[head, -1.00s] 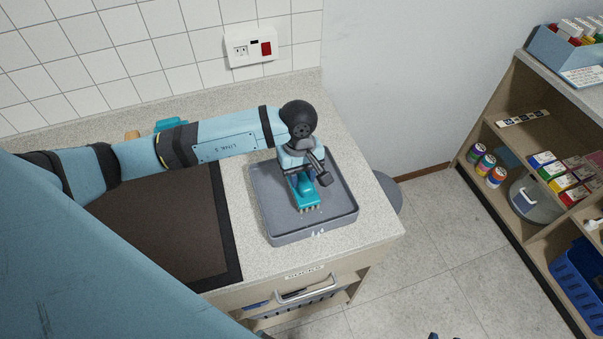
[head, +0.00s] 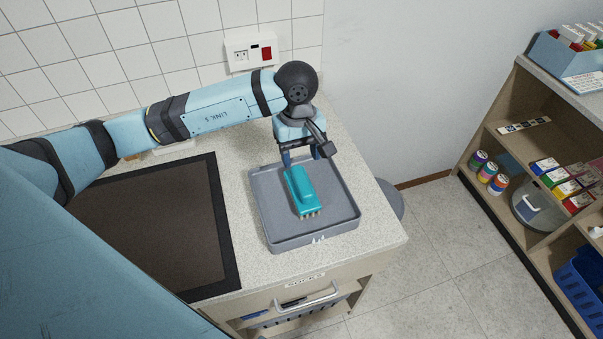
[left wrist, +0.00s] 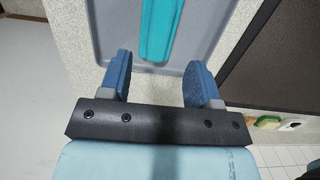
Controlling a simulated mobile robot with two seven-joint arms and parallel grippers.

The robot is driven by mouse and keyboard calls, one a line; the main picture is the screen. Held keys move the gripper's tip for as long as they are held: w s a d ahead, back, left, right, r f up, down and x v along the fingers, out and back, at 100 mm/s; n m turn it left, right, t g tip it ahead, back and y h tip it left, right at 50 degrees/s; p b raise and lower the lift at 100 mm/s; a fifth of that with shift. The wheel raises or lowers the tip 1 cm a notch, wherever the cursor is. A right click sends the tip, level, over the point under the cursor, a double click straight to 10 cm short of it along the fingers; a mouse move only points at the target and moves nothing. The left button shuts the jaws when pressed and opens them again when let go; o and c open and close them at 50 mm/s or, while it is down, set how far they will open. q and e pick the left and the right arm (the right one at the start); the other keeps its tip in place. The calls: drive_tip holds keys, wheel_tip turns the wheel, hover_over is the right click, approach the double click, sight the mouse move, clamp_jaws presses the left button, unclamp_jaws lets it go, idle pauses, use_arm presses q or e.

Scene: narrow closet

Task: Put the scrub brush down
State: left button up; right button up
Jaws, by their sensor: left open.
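The teal scrub brush (head: 301,190) lies in the grey tray (head: 334,229) on the counter, its bristles showing at the near end. It also shows in the left wrist view (left wrist: 160,25), apart from the fingers. My left gripper (head: 301,158) is open and empty above the tray's back edge, behind the brush. In the left wrist view my left gripper's two blue fingers (left wrist: 158,80) stand wide apart with nothing between them. My right gripper is not in view.
A dark panel (head: 160,228) is set in the counter left of the tray. A socket plate (head: 251,50) is on the tiled wall behind. A drawer (head: 306,293) below is partly open. Shelves with jars and boxes (head: 562,175) stand at right.

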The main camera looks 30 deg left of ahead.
use_arm(q)
wheel_tip(320, 180, up, 4)
drive_tip(key=shift+w+a+f, duration=0.1)
drive_tip(key=shift+w+a, duration=0.05)
idle(0.5)
